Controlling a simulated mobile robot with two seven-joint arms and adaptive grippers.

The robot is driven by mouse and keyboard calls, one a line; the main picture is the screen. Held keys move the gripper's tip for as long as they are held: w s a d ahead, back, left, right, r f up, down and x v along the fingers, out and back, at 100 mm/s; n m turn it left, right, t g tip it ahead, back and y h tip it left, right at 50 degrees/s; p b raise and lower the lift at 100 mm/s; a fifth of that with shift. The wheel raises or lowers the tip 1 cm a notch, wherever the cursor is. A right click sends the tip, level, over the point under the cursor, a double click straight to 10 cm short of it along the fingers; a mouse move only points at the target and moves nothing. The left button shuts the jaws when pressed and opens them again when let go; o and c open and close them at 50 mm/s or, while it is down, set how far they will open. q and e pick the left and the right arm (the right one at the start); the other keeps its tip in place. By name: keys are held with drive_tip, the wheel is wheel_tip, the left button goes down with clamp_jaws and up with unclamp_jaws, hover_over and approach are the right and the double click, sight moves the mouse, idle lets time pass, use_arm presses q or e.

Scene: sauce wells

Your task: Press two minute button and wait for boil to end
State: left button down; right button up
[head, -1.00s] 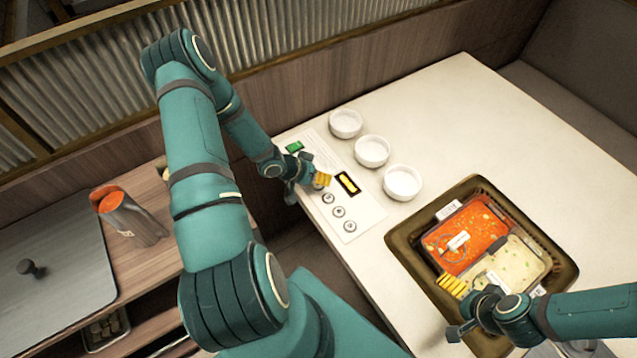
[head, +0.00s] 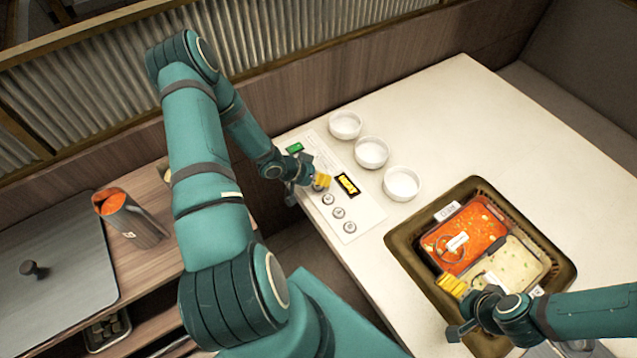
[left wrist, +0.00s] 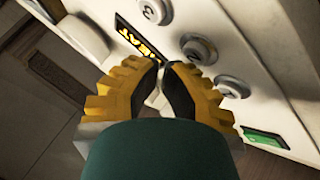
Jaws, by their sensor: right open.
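A white control panel (head: 362,212) lies at the left part of the table, with a lit display (head: 347,185) and several round buttons (head: 339,213). My left gripper (head: 320,181) is low over the panel, left of the display. In the left wrist view its fingertips (left wrist: 168,66) are together with nothing between them. Beyond them are the display (left wrist: 135,37), with yellow letters like "HEAT", and round buttons (left wrist: 198,49). I cannot tell whether the fingers touch a button. A green indicator (head: 295,147) is lit. My right gripper (head: 454,287) is open by the pot's near edge.
A brown-rimmed pot (head: 402,242) in the table holds red and pale broth in two halves. Three white bowls (head: 402,183) stand beside the panel. A pitcher (head: 130,222) and a flat lid (head: 70,290) are on the left counter. The table's far right is clear.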

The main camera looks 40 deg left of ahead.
use_arm(q)
wheel_tip(320, 180, up, 6)
drive_tip(key=p, duration=0.5)
use_arm(e)
wheel_tip(320, 180, up, 5)
drive_tip(key=shift+r, duration=0.15)
use_arm(q)
drive_tip(key=shift+d+f, duration=0.1)
use_arm(e)
drive_tip(key=shift+d, duration=0.1)
idle(0.5)
